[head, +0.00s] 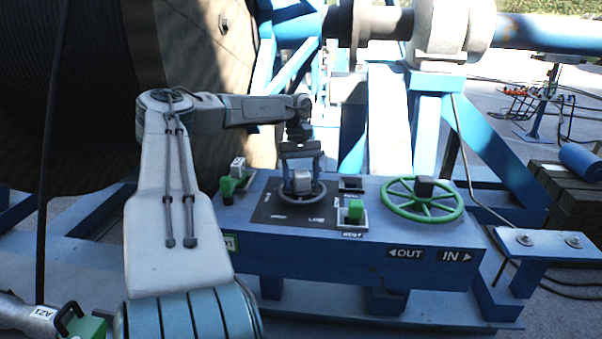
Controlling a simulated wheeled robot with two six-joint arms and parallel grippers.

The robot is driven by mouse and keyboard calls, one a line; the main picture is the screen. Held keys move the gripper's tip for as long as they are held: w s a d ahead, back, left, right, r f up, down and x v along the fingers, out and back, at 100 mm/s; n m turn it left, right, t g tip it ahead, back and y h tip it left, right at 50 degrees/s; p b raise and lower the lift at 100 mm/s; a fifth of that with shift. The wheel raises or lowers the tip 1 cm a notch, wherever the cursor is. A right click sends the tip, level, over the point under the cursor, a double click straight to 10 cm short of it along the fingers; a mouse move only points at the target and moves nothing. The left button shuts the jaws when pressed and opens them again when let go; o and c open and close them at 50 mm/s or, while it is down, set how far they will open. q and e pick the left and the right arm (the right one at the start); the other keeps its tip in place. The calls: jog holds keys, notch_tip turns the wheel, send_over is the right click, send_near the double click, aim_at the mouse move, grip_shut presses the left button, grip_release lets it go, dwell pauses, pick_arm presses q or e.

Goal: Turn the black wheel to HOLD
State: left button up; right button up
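The small black wheel (316,196) lies on a dark panel on top of the blue control box, with a grey block-shaped hub (301,181) at its middle. White words are printed around it; one at its lower right looks like "LOCK", the others are too small to read. My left gripper (301,170) points down right above the hub. Its two fingers stand apart, one on each side, and look open; whether they touch the hub I cannot tell. The gripper hides the far part of the wheel. My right gripper is not in view.
A green spoked wheel (450,210) with a black knob sits to the right on the blue box (330,245), above OUT and IN arrows. Green switches (355,211) and (228,188) stand near the black wheel. A big cable reel (75,90) is behind at left.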

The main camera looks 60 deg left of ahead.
pick_arm(q)
jog(key=shift+w+a, duration=0.1)
jog(key=shift+a+r, duration=0.1)
jog(key=shift+r, duration=0.15)
jog(key=b+v, duration=0.3)
jog(key=v, duration=0.7)
jog(key=shift+r, duration=0.15)
